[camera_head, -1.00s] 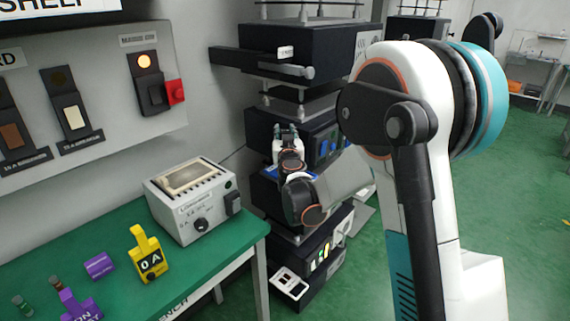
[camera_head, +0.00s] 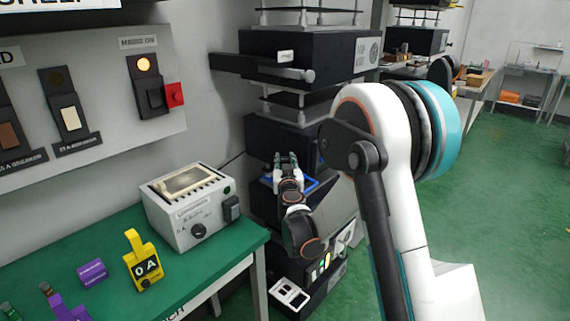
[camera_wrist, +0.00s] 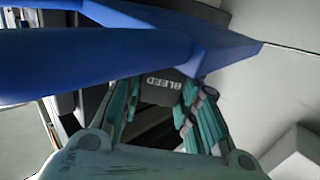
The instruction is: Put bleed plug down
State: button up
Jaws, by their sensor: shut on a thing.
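The bleed plug (camera_wrist: 163,90) is a dark piece with white BLEED lettering, held between the teal fingers of my gripper (camera_wrist: 160,105) in the wrist view. In the head view my gripper (camera_head: 287,158) is at the dark rack, just over a blue tray-like piece (camera_head: 312,184). Blue bars (camera_wrist: 110,62) cross the wrist view close to the fingers and cover part of it. The plug is too small to make out in the head view. I cannot tell whether it touches anything below.
The dark rack (camera_head: 300,55) has boxes above and below my gripper. A wall panel (camera_head: 110,60) has switches.

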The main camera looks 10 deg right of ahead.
jog(key=o, duration=1.1)
jog(key=shift+f, duration=0.1)
